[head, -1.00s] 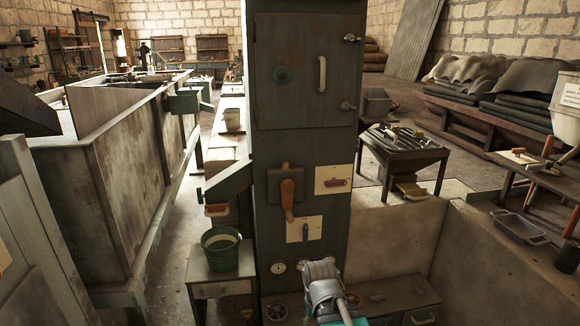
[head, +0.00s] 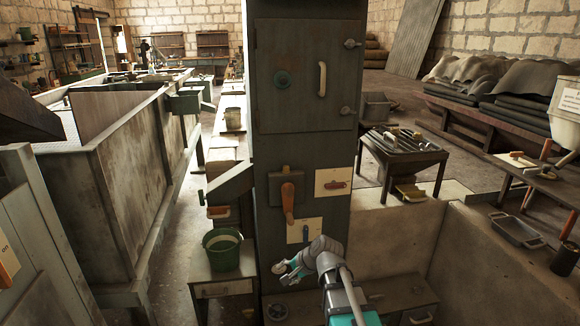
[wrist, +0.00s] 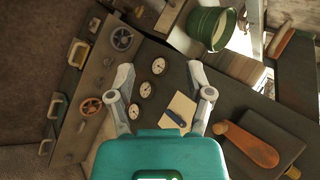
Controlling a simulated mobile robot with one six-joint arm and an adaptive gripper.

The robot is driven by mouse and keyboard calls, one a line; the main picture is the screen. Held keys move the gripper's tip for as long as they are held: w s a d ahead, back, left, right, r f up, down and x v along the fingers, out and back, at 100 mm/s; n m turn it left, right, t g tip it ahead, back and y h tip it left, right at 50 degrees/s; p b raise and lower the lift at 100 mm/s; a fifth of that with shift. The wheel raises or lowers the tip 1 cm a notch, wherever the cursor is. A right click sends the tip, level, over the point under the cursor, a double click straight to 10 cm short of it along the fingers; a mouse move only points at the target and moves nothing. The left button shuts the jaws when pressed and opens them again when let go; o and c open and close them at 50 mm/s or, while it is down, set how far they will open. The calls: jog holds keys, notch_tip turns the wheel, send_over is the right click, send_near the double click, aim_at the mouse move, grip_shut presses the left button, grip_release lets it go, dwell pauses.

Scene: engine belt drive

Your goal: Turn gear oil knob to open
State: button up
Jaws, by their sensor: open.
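No readable label marks the gear oil knob, so I cannot tell which control it is. The tall dark cabinet (head: 330,250) carries a blue lever on a cream plate (head: 305,233), an orange lever (head: 288,203) and a red handle on another cream plate (head: 336,184). In the wrist view the blue lever (wrist: 176,118) lies between my fingers' bases, beside three round gauges (wrist: 146,89). A copper-coloured wheel (wrist: 91,106) and a grey wheel (wrist: 122,40) sit on the lower ledge. My gripper (head: 283,272) is open and empty, low before the cabinet; its spread fingers also show in the wrist view (wrist: 160,70).
A green bucket (head: 222,250) stands on a small table left of the cabinet. A low concrete wall (head: 390,240) bounds the right side.

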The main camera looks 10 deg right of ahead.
jog(key=w+d+r+m+t+y+p, duration=0.25)
jog(key=w+r+m+t, duration=0.25)
jog(key=w+r+m, duration=0.5)
jog(key=m+t+h+p, duration=0.2)
jog(key=m+t, duration=0.5)
jog(key=m, duration=0.5)
send_near(288, 169)
jog(key=v, duration=0.4)
jog(key=shift+d+r, duration=0.1)
jog(key=shift+d, duration=0.05)
jog(key=shift+w, duration=0.1)
jog(key=x, duration=1.3)
jog(key=shift+w+a, duration=0.2)
jog(key=shift+a, duration=0.15)
grip_shut()
